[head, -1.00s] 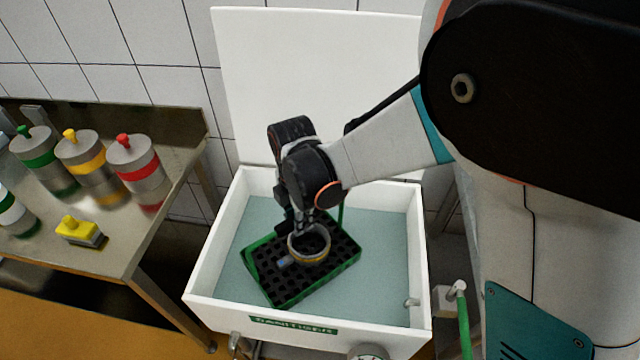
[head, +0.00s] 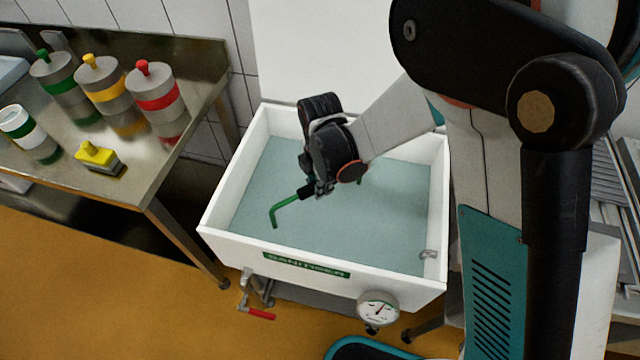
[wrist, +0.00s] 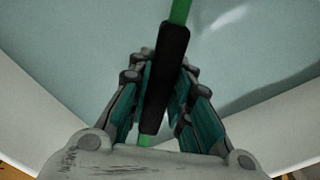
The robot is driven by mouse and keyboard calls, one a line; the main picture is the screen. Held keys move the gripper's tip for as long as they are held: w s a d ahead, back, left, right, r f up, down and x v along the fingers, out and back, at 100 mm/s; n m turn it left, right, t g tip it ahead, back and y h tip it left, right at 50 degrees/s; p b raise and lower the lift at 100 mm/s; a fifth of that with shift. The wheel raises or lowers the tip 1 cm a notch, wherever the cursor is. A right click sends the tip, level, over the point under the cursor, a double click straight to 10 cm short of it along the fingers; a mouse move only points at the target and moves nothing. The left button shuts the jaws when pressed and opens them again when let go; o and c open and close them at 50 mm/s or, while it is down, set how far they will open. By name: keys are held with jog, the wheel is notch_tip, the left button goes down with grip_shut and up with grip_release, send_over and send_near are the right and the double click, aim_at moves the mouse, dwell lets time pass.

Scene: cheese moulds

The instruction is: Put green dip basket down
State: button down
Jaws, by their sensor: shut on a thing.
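My gripper (head: 318,188) is low inside the white sanitiser tank (head: 215,238), over the cloudy blue-green liquid (head: 370,232). It is shut on the black grip (wrist: 165,85) of the green dip basket's handle. In the head view the green handle (head: 284,209) sticks out of the liquid to the left of my gripper. The wrist view shows the handle's green rod (wrist: 181,10) running through the grip between my fingers. The basket's tray and whatever is in it are hidden under the liquid.
A steel table (head: 160,172) stands at the left. A gauge (head: 378,307) and red-handled valve (head: 260,314) are on the tank's front.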

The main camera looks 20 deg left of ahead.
jog(key=shift+f, duration=0.15)
jog(key=c, duration=1.5)
grip_release()
jog(key=shift+o, duration=0.2)
jog(key=shift+r, duration=0.2)
notch_tip(320, 180, up, 12)
jog(key=p, duration=0.4)
jog(key=shift+p, duration=0.3)
